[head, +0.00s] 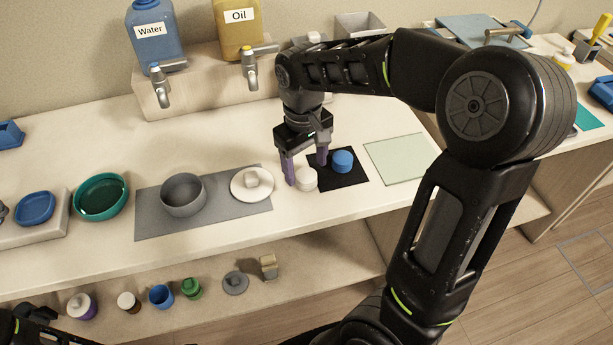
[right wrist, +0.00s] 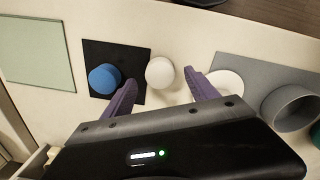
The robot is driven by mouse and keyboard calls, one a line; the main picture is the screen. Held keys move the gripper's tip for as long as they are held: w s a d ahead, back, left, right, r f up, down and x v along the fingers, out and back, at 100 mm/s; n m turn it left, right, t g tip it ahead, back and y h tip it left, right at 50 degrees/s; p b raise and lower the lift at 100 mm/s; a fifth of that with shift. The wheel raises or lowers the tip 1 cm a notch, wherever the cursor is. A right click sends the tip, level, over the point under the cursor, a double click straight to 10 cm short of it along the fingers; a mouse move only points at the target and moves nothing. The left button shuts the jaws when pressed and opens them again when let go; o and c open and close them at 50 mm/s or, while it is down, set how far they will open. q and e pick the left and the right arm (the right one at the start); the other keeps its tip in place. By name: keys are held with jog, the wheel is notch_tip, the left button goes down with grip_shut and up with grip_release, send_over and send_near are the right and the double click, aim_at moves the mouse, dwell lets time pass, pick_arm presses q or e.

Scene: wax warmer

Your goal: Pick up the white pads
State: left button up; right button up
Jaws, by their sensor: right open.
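The white pads (head: 307,179) form a small round white stack on the counter at the left edge of a black mat (head: 350,180). They also show in the right wrist view (right wrist: 160,72). My right gripper (head: 305,170) is open and points down over them. In the right wrist view its two purple fingers (right wrist: 163,82) stand apart, with the white stack in line with the gap between the fingertips. I see no grip on the stack. My left gripper's fingers do not show; only a black part of my left arm is at the lower left corner.
A blue round stack (head: 342,161) stands on the black mat, close to the right finger. A white lidded dish (head: 252,185) and grey bowl (head: 183,195) are on a grey mat (head: 155,224) to the left. A bare pale green mat (head: 398,158) lies to the right.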

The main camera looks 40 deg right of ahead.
aim_at(306, 174)
jog(key=shift+f, duration=1.6)
jog(key=c, duration=1.4)
jog(key=shift+r, duration=0.15)
jog(key=shift+c, duration=0.2)
notch_tip(306, 174, up, 10)
jog(key=shift+w, duration=0.1)
